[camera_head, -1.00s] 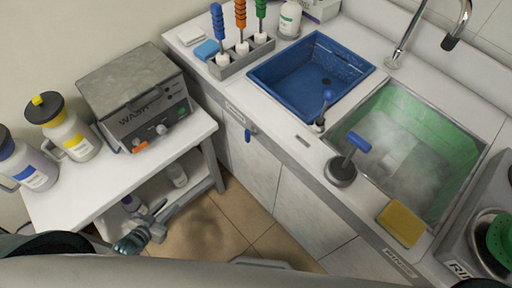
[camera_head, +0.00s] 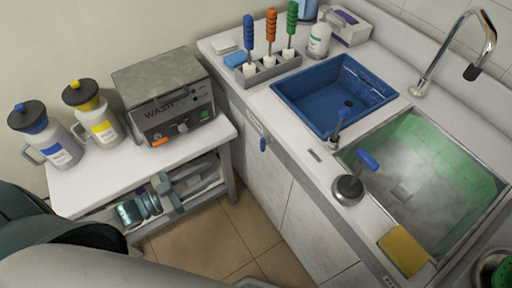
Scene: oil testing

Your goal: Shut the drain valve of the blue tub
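The blue tub (camera_head: 290,92) is set into the counter, with a dark drain hole (camera_head: 348,104) in its floor and no clear sign of liquid. Below its front edge, a small blue lever (camera_head: 263,144), seemingly the drain valve, hangs about upright on the cabinet front. My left gripper (camera_head: 208,180) is in front of the side table's lower shelf, left of and below the lever in the picture. Its fingers look apart, with nothing seen between them, and it is clear of the lever. My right gripper is not in view.
The side table (camera_head: 80,188) holds a grey wash unit (camera_head: 170,100) and two jugs. Floor (camera_head: 225,235) is free before the cabinets.

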